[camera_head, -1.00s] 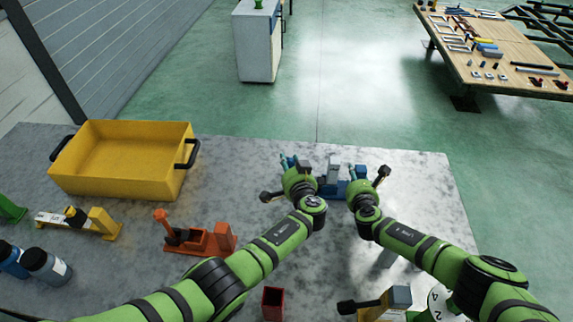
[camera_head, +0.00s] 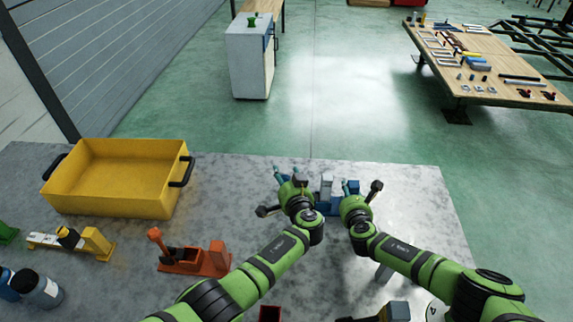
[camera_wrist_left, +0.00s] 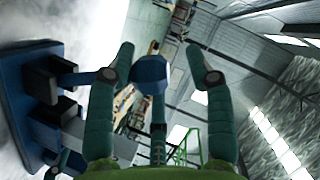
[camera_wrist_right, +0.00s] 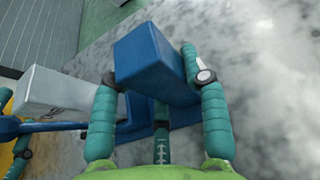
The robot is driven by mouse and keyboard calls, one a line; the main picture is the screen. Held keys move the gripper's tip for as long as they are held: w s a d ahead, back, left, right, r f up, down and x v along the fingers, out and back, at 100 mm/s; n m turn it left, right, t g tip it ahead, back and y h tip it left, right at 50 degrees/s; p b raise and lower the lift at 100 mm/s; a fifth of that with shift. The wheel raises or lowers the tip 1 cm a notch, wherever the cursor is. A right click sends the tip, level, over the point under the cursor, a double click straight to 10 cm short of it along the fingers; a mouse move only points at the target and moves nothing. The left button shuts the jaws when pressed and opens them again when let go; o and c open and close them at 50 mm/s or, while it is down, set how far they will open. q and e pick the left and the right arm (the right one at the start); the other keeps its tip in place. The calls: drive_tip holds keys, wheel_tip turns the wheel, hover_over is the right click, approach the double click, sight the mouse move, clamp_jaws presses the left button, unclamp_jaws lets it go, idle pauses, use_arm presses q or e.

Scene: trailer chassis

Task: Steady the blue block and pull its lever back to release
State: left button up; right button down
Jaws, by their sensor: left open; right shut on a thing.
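The blue block (camera_head: 327,199) stands on the grey table between my two grippers, partly hidden by them in the head view. My right gripper (camera_head: 351,186) is shut on its upright blue end, which shows between the fingers in the right wrist view (camera_wrist_right: 155,62). A pale grey part (camera_wrist_right: 60,92) of the block lies beside that end. My left gripper (camera_head: 285,176) is open on the block's left side. In the left wrist view the lever's blue knob (camera_wrist_left: 149,72) lies between the spread fingers, with a gap to the right finger.
A yellow bin (camera_head: 117,178) stands at the left of the table.

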use_arm(q)
wheel_tip(320, 180, up, 9)
drive_tip(key=shift+r, duration=0.2)
idle(0.3)
drive_tip(key=shift+a+f, duration=0.15)
drive_tip(key=c, duration=1.1)
drive_tip(key=a+f+n+g, duration=0.1)
drive_tip(key=a+f+n, duration=0.1)
drive_tip(key=s+a+f+n+g, duration=0.1)
drive_tip(key=a+f+g, duration=0.1)
drive_tip(key=a+f+n+g+h, duration=0.1)
drive_tip(key=a+f+n, duration=0.1)
drive_tip(key=a, duration=0.1)
drive_tip(key=shift+s+f+n+g, duration=0.25)
drive_tip(key=shift+f+n+g, duration=0.05)
drive_tip(key=shift+f, duration=0.1)
clamp_jaws()
drive_tip(key=s+a+f+n+g+h, duration=0.3)
drive_tip(key=n, duration=0.1)
drive_tip(key=s+a+r+n+h, duration=0.2)
drive_tip(key=s+r+n+h, duration=0.25)
drive_tip(key=r+h, duration=0.35)
drive_tip(key=d+r+x, duration=0.2)
drive_tip(key=x, duration=1.1)
drive_tip(key=shift+w+g+h, duration=0.3)
drive_tip(key=shift+h, duration=0.1)
